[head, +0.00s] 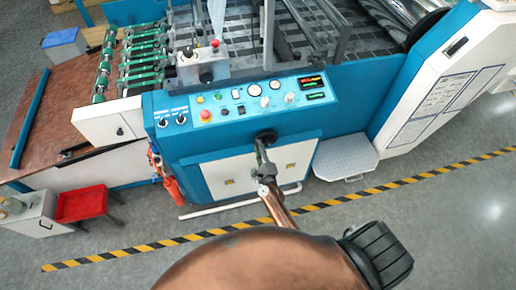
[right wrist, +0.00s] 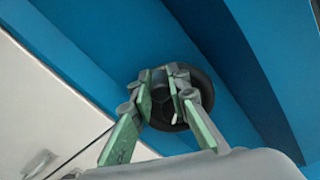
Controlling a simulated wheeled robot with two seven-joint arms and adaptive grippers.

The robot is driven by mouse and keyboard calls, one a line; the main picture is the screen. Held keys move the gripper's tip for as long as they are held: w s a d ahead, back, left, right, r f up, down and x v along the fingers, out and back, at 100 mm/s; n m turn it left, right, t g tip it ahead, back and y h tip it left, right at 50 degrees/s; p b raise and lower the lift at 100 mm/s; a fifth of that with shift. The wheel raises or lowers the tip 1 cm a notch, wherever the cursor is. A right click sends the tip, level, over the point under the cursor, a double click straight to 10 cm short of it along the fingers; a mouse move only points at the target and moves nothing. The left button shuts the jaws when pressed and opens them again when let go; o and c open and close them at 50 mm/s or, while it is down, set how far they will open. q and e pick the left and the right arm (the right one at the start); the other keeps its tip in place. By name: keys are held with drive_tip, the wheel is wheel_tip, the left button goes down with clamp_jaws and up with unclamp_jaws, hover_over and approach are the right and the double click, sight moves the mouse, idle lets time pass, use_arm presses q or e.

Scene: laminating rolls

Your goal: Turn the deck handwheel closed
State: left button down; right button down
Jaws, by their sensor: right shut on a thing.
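The deck handwheel (head: 267,135) is a small, dark round wheel on the blue front of the machine, below the control panel. It also shows in the right wrist view as a dark disc (right wrist: 206,86) behind the fingers. My right gripper (head: 263,146) reaches up to it from below and is shut on it. In the right wrist view, the green-padded fingers (right wrist: 164,84) close around its middle and cover part of it. How far the wheel is turned cannot be told. My left gripper is not in view.
The control panel (head: 262,98) with buttons and gauges is just above. A white cabinet door (head: 215,176) is below the wheel, and a grey step (head: 345,157) is to its right. A red fire extinguisher (head: 172,188) and red bin (head: 84,203) are at left. Striped floor tape (head: 400,184) crosses open floor.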

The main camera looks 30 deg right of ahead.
drive_tip(key=shift+d+r+m, duration=0.15)
drive_tip(key=shift+r+m, duration=0.25)
drive_tip(key=shift+m, duration=0.4)
drive_tip(key=c, duration=1.8)
unclamp_jaws()
drive_tip(key=shift+c, duration=0.2)
drive_tip(key=v, duration=1.2)
drive_tip(key=shift+f, duration=0.1)
